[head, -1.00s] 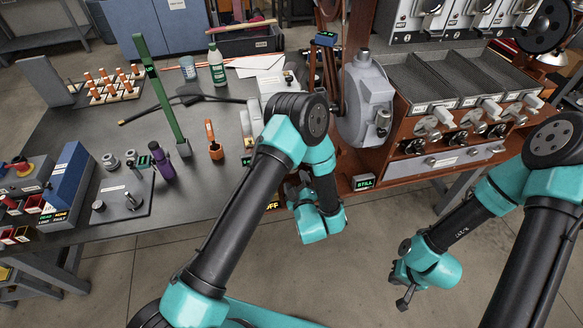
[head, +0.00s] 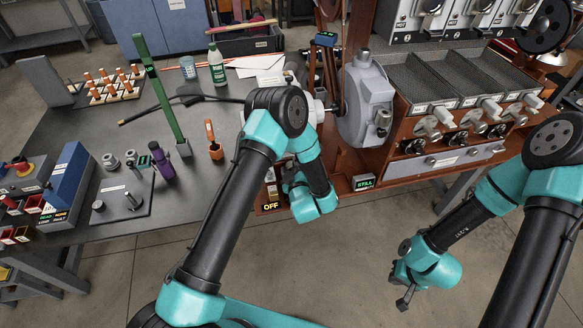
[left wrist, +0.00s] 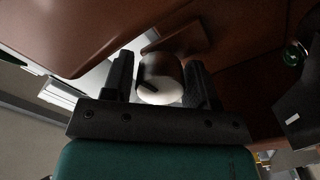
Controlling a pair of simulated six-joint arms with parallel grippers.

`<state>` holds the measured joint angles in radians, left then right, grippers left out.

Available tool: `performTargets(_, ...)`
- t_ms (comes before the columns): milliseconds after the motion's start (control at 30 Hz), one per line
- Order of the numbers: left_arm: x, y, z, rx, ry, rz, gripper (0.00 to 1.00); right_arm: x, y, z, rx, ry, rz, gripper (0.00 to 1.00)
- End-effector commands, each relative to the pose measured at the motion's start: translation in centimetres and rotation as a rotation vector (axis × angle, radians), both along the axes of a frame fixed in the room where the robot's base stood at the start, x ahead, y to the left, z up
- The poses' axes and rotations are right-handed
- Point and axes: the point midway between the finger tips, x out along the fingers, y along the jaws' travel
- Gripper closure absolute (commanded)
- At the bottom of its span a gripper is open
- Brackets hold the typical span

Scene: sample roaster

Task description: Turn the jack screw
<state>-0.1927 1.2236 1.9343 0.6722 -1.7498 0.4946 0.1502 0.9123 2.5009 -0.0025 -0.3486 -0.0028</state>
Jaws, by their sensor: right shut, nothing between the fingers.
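In the left wrist view, a short round knob (left wrist: 160,92) with a brown side, a pale end face and a dark mark sits between the fingers of my left gripper (left wrist: 160,78). It looks like the jack screw's head, but I cannot be sure. The fingers stand close on both sides of it; whether they touch it is unclear. In the head view, my left arm hides the knob and most of the left gripper, low at the roaster's (head: 365,105) left front. My right gripper (head: 404,302) is shut and empty over the floor at lower right.
A lit OFF sign (head: 270,206) and a STILL sign (head: 364,182) flank my left wrist at the roaster's base. The grey table (head: 75,150) at left bears a green post (head: 165,100), a purple bottle (head: 161,160) and an orange-handled tool (head: 213,142). Open floor lies in front.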

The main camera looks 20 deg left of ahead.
Motion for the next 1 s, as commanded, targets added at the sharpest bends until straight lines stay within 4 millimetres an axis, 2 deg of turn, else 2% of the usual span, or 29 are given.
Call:
performTargets(33,-0.01,0.0,0.0,0.0,0.0,0.0,0.52,0.0,0.0,0.0,0.0,0.0,0.0,1.0)
performTargets(333,-0.02,-0.01,-0.01,0.0,0.0,0.0,0.8,0.0,0.0,0.0,0.0,0.0,0.0,1.0)
performTargets(1000,-0.03,-0.03,0.0,0.18,0.099,0.0,0.8,0.0,0.0,0.0,0.0,0.0,0.0,1.0)
